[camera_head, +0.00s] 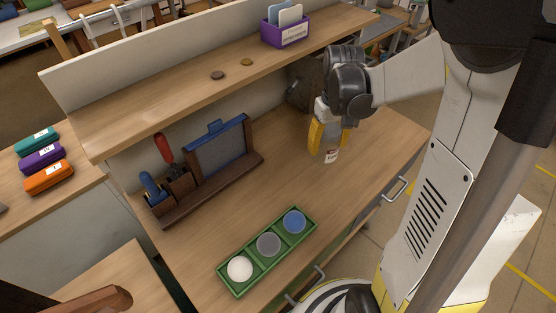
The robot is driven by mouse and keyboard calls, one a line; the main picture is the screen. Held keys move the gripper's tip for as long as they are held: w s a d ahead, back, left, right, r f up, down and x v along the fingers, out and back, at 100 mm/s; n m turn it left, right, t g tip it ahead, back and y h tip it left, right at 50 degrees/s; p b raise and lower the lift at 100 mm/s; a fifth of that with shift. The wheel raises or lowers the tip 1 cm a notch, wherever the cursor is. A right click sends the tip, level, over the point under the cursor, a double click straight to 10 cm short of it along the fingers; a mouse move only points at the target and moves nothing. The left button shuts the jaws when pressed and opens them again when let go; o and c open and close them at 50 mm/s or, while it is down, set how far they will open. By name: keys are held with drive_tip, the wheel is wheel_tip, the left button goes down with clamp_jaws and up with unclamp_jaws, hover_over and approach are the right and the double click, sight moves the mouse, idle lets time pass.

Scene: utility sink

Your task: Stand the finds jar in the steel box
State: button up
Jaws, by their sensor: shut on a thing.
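My gripper (329,147) points down over the right part of the bench, its yellow fingers shut on a small jar. The finds jar (331,156) shows as a pale piece with a white and red label between and just below the fingertips; its upper part is hidden by the fingers. It looks upright. I cannot tell whether its base touches the bench. A dark grey, box-like thing (301,92) stands behind my gripper, under the shelf; it may be the steel box, but my gripper partly hides it and its inside does not show.
A green tray (282,266) with three round pots lies at the bench front. A wooden tool rack (210,188) stands at the left back. The raised shelf (170,97) carries a purple card holder (286,36) and two small discs. The bench middle is clear.

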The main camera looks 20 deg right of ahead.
drive_tip(key=a+f+b, duration=0.1)
drive_tip(key=a+f, duration=0.1)
drive_tip(key=a, duration=0.1)
drive_tip(key=w+a+f+b, duration=0.1)
drive_tip(key=a+f, duration=0.1)
drive_tip(key=a, duration=0.2)
drive_tip(key=w+a+f+b, duration=0.1)
drive_tip(key=a+f, duration=0.1)
drive_tip(key=a, duration=0.1)
drive_tip(key=shift+w+a+f+b, duration=0.2)
drive_tip(key=shift+a+f+b, duration=0.1)
drive_tip(key=shift+f, duration=0.1)
drive_tip(key=shift+a+f+b, duration=0.15)
drive_tip(key=shift+f+b, duration=0.7)
drive_tip(key=shift+f, duration=1.15)
drive_tip(key=shift+f, duration=0.1)
drive_tip(key=o, duration=1.4)
drive_tip(key=shift+c, duration=0.2)
